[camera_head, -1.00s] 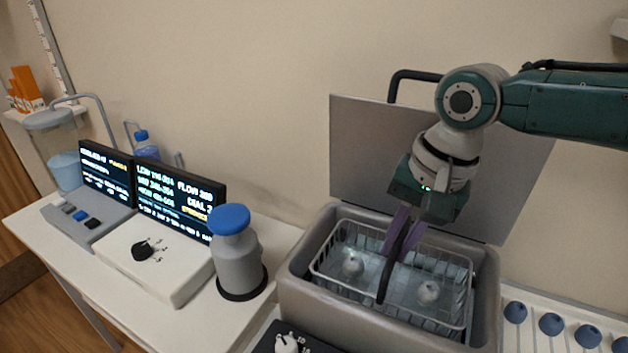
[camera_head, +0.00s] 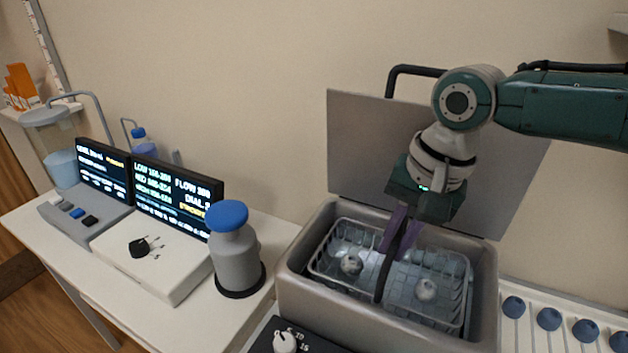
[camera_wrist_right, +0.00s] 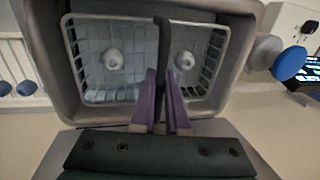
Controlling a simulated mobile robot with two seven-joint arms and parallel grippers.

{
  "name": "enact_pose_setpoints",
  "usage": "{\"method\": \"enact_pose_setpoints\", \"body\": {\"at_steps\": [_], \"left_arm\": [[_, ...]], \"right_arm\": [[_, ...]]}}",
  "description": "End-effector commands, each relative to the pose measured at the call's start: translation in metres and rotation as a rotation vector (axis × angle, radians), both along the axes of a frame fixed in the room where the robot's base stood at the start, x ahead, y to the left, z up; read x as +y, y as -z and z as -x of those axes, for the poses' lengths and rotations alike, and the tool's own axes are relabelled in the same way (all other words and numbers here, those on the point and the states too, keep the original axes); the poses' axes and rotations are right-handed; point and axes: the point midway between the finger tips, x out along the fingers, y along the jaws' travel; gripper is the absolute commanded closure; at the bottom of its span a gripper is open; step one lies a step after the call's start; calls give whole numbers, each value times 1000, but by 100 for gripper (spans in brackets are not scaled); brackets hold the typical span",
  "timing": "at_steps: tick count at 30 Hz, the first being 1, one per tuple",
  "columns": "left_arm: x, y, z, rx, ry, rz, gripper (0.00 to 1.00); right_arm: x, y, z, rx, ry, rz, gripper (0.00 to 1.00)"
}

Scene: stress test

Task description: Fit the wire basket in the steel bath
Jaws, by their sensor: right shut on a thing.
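The wire basket (camera_head: 326,242) is a pale grid cage with a dark arched handle (camera_head: 382,281). It is inside the open steel bath (camera_head: 340,318), its rim near the level of the bath's rim. Whether it touches the bottom is hidden. Two whitish round objects show in the basket. My right gripper (camera_head: 400,235), with purple fingers, is shut on the handle above the basket. In the right wrist view, the fingers (camera_wrist_right: 160,108) close around the handle, and the basket (camera_wrist_right: 76,58) lies within the bath walls. My left gripper is not in view.
The raised lid (camera_head: 365,150) stands behind the bath. A grey bottle with a blue cap (camera_head: 235,260) is close to its left. A dial panel (camera_head: 285,342) is in front. Blue knobs (camera_head: 549,318) on a white rack are at the right. Screens (camera_head: 180,190) stand further left.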

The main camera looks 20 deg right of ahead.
Motion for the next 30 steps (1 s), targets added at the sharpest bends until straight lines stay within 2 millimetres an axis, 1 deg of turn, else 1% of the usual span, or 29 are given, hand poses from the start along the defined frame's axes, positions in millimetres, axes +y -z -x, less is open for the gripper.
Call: {"method": "enact_pose_setpoints", "body": {"at_steps": [21, 30], "left_arm": [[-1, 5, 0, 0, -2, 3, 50], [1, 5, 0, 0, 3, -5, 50]], "right_arm": [[0, 11, -1, -1, 0, 0, 100], [0, 11, -1, -1, 0, -1, 100]]}}
